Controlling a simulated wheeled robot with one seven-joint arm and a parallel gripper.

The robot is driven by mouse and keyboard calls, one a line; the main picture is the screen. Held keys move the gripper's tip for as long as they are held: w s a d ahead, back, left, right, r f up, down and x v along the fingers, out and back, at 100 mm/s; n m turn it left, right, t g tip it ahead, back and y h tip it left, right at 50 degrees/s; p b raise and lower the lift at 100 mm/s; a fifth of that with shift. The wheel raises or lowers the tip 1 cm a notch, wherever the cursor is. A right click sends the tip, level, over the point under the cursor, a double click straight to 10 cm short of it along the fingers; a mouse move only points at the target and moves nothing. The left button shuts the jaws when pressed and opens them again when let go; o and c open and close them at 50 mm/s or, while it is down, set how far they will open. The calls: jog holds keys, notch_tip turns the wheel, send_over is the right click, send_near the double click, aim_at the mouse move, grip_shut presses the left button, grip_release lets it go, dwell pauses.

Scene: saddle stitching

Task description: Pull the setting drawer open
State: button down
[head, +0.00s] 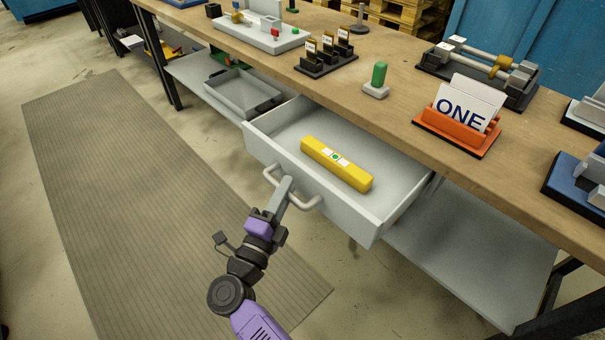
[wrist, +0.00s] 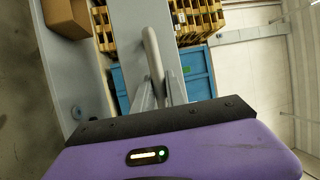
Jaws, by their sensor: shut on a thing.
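The setting drawer (head: 262,147) is a light grey drawer under the wooden workbench. It stands well out from the bench, with its inside in view. A yellow bar (head: 320,154) with a white and green label lies in it. My gripper (head: 285,187) is at the drawer front, shut on the pale bar handle (head: 310,204). In the wrist view the handle (wrist: 153,55) runs between the two fingers. The fingertips are partly hidden by the handle and my wrist.
The workbench top (head: 330,88) carries several fixtures, an orange card holder (head: 457,131) marked ONE and a green-handled block (head: 377,82). A grey tray (head: 240,93) sits on the lower shelf to the left. The ribbed floor mat (head: 130,200) in front of the bench is clear.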

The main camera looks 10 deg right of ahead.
jog(key=shift+s+a, duration=0.65)
jog(key=shift+a, duration=0.2)
jog(key=c, duration=1.4)
grip_release()
jog(key=shift+o, duration=0.2)
jog(key=v, duration=0.7)
jog(key=shift+s+a+p, duration=0.2)
jog(key=shift+s+p, duration=0.1)
jog(key=shift+a+f, duration=0.1)
